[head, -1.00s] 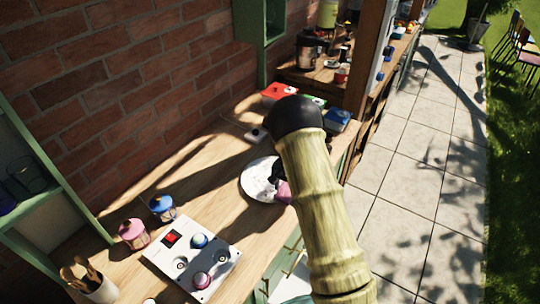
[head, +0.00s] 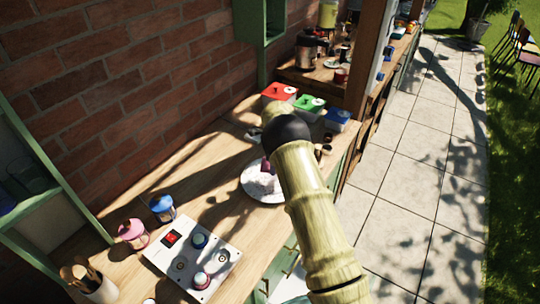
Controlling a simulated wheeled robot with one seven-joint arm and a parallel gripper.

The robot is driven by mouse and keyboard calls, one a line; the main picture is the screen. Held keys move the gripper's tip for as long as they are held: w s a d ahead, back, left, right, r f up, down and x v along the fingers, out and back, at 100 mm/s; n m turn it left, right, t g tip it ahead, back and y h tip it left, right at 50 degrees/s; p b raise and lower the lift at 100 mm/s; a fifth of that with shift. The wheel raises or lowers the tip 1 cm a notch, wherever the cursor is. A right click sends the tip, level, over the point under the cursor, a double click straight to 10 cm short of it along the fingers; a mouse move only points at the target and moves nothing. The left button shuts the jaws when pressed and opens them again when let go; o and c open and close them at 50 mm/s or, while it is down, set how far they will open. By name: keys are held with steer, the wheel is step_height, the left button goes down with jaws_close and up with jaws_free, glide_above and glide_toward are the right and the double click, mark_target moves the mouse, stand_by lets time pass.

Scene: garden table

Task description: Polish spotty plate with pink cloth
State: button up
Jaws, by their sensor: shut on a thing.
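The plate (head: 254,187) is round and pale, with greyish marks on its face, and lies on the wooden counter. My arm covers its right side. The pink cloth (head: 267,168) shows as a small dark pink bunch over the far part of the plate. My gripper (head: 267,158) is mostly hidden behind my arm's dark joint, and is shut on the cloth. I cannot tell whether the cloth touches the plate.
Red (head: 279,92), green (head: 309,104) and blue (head: 337,118) boxes stand behind. A white panel with knobs (head: 190,262), a pink jar (head: 133,232) and a blue jar (head: 162,207) stand nearer. Counter (head: 225,215) left of the plate is clear.

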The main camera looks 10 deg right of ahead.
steer(key=m, duration=0.1)
steer(key=w+a+r+m, duration=0.1)
steer(key=m, duration=0.1)
steer(key=w+m, duration=0.1)
steer(key=shift+w+a+r+m, duration=0.15)
steer(key=shift+r+m, duration=0.1)
steer(key=shift+m, duration=0.15)
steer(key=shift+f, duration=0.15)
